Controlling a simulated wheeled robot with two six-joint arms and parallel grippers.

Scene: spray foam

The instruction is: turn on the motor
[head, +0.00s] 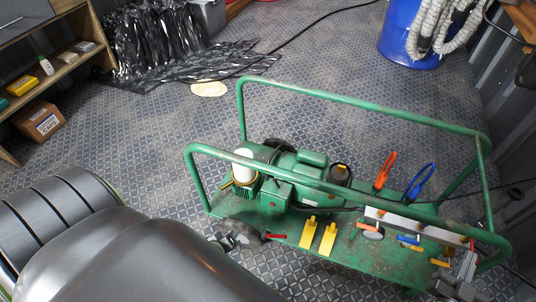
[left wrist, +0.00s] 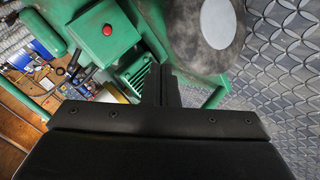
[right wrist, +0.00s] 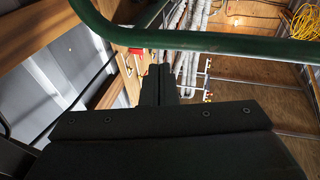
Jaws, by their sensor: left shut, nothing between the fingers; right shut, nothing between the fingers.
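The green motor (head: 308,172) sits on a green wheeled cart with a tubular frame (head: 350,109). A green box on the motor carries a round red button (left wrist: 107,30), seen clearly at upper left in the left wrist view. My left gripper (head: 246,238) is shut and empty, low beside the cart's near left corner, close to a wheel. Its fingertips (left wrist: 161,82) point toward the motor, apart from the red button. My right gripper (head: 466,266) is shut and empty by the cart's near right end. A green frame bar crosses above its fingertips in the right wrist view (right wrist: 158,78).
A blue barrel (head: 405,35) with white hose is behind. Shelves are at left; patterned floor lies open behind the cart.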

